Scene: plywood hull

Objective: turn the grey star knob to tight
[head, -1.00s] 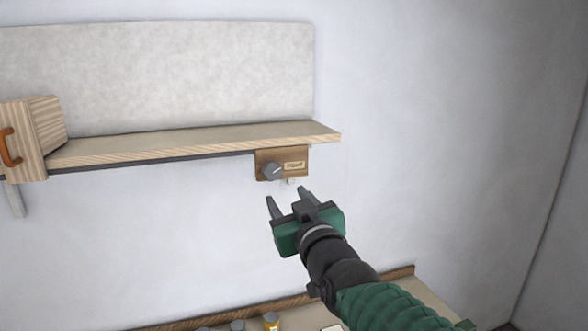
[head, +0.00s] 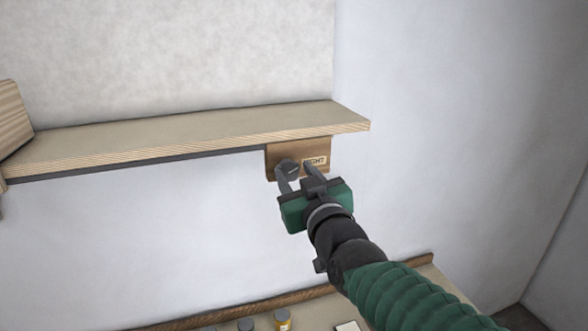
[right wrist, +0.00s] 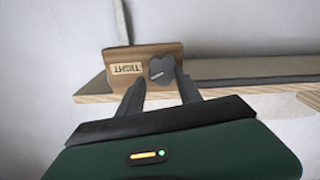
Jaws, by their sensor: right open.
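The grey star knob (head: 288,168) sits on the front of a brown wooden block (head: 284,152) under the right end of the shelf. The knob also shows in the right wrist view (right wrist: 161,70), with a pale line across its face. A label (right wrist: 126,68) beside it on the block reads TIGHT and is upside down in that view. My right gripper (head: 297,174) is open, its fingers pointing up at the block. In the right wrist view the fingertips (right wrist: 160,80) lie either side of the knob's lower part; contact cannot be told. My left gripper is not in view.
A wooden shelf (head: 180,137) runs above the block, with a wooden box (head: 12,120) at its left end. Below is a surface with a raised edge (head: 230,308), several small jars (head: 282,320) and a pale item (head: 347,327). The wall right of the block is bare.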

